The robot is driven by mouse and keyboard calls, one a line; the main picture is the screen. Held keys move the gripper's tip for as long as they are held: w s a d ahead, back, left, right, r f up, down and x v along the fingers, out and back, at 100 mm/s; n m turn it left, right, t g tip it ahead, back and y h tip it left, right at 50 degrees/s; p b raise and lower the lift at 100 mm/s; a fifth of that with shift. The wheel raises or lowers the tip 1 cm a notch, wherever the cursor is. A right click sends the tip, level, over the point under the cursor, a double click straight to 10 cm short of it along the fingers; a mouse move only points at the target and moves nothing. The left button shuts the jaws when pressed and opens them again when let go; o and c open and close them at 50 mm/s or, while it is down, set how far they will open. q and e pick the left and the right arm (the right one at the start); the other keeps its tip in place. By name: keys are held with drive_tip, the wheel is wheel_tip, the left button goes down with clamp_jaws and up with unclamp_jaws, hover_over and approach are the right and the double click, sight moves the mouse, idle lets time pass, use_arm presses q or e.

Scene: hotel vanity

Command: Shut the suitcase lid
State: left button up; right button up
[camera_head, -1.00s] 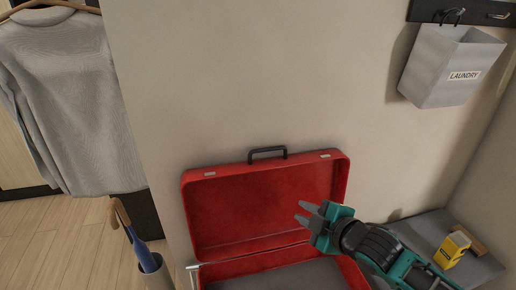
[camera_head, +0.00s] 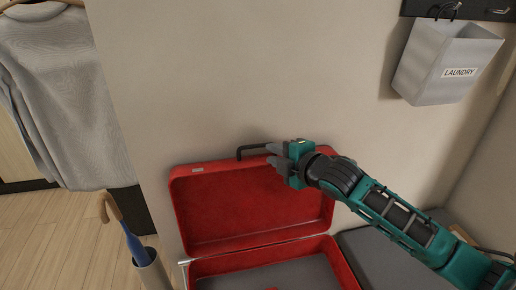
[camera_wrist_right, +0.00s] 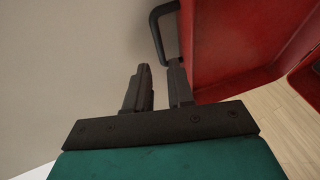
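The red suitcase stands open against the wall. Its lid (camera_head: 235,208) is upright, and its base (camera_head: 315,257) with a grey interior lies below. A black handle (camera_head: 250,150) sits on the lid's top edge. My right gripper (camera_head: 272,156) is at the lid's top edge, just right of the handle and covering part of it. In the right wrist view, the two fingers (camera_wrist_right: 160,80) are apart with nothing seen between them, beside the red lid (camera_wrist_right: 225,45) and near the handle (camera_wrist_right: 155,25). I cannot tell whether a finger touches the lid. My left gripper is not in view.
A grey surface (camera_head: 375,250) lies right of the suitcase, partly under my right arm. A laundry bag (camera_head: 440,65) hangs on the wall at upper right. An umbrella (camera_head: 130,240) stands in a holder (camera_head: 150,270) at left, below a hanging grey sweater (camera_head: 65,95).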

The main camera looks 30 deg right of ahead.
sight(256, 147)
drive_tip(key=x, duration=0.8)
clamp_jaws()
drive_tip(key=shift+s, duration=0.1)
idle(0.4)
